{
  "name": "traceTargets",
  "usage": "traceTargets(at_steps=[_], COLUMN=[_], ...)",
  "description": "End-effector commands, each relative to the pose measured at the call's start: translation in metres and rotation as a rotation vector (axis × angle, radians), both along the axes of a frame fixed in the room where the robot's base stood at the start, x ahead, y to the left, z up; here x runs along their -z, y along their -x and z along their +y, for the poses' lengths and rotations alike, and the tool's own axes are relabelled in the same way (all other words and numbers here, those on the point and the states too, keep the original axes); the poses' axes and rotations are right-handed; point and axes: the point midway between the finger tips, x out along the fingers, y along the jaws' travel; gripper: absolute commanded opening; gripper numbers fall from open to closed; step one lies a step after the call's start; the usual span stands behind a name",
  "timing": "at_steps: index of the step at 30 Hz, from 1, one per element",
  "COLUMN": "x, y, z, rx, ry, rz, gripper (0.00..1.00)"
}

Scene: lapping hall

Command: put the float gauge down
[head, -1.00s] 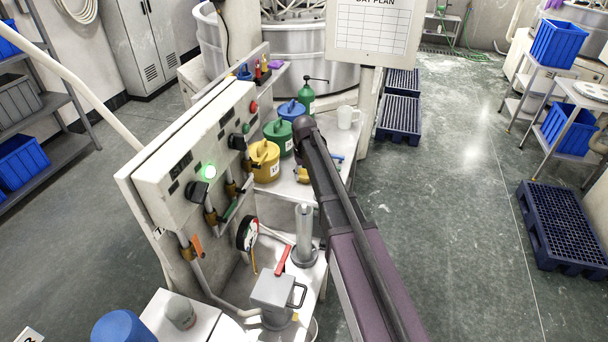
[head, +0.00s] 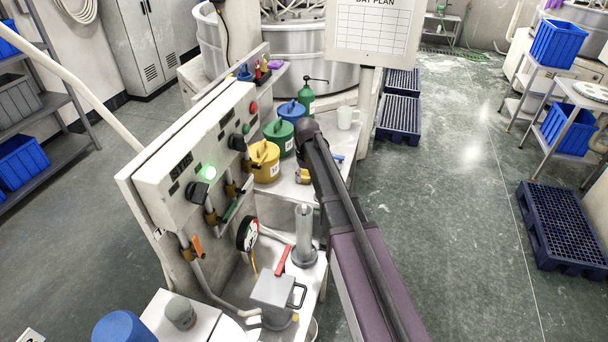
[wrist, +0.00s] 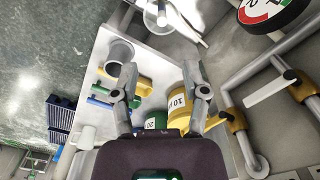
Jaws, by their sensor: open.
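A grey upright tube on a round foot (head: 305,240) stands on the lower shelf beside my arm. It looks most like the float gauge, but I cannot be sure. In the head view my arm hides the gripper.
The yellow pot (head: 264,160), green pot (head: 279,135) and blue pot (head: 291,111) line the upper shelf, with a white jug (head: 347,117) behind. A control panel (head: 190,165) and dial gauge (head: 247,233) stand left. A red-handled block (head: 273,292) is in front.

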Motion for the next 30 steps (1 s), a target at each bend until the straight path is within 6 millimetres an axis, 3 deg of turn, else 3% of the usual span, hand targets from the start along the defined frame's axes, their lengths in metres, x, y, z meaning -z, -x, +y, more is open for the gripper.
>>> traceTargets(at_steps=[8,21,25,30], x=[0.0,0.0,0.0,0.0], y=[0.073,0.208,0.235,0.252], z=[-0.029,-0.072,-0.079,-0.083], rx=[0.059,0.18,0.204,0.223], ry=[0.0,0.001,0.002,0.002], rz=[0.0,0.001,0.001,0.001], gripper=[0.58,0.58,0.58,0.58])
